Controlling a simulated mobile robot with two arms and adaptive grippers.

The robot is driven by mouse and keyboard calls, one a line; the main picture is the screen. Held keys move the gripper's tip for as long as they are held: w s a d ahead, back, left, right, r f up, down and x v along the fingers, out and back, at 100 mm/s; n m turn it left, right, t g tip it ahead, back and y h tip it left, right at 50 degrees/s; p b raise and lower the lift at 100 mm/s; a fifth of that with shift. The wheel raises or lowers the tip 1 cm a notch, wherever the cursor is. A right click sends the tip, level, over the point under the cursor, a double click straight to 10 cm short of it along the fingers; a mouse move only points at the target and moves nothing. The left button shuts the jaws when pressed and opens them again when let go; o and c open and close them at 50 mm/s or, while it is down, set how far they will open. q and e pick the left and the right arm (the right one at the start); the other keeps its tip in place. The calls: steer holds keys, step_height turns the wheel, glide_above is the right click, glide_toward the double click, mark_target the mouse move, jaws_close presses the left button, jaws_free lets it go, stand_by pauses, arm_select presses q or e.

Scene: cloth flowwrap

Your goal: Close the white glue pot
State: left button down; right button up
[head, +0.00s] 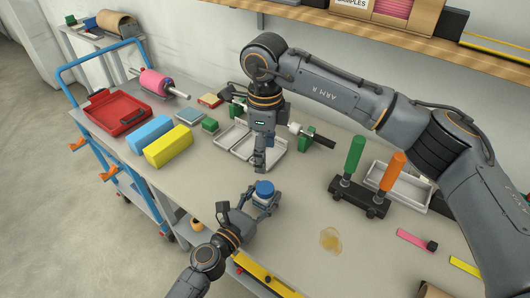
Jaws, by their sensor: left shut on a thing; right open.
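The glue pot (264,196) stands on the table's near middle, with a round blue cap (265,187) on top. Only a little of its pale body shows under the cap; whether the cap is fully seated is too small to tell. My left gripper (262,203) is shut around the pot from the near side. My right gripper (260,163) is open and points down, behind the pot and apart from it, in front of a shallow metal tray (275,158). The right fingertips are small and partly overlap each other in this view.
Blue (150,132) and yellow (168,146) blocks and a red tray (112,112) lie at the left. A black stand with green (354,155) and orange (392,172) handles is at the right. An amber spill (330,239) lies right of the pot. A yellow level (262,275) lies at the near edge.

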arm_select(q)
steer(key=c, duration=0.5)
jaws_free()
steer(key=v, duration=1.2)
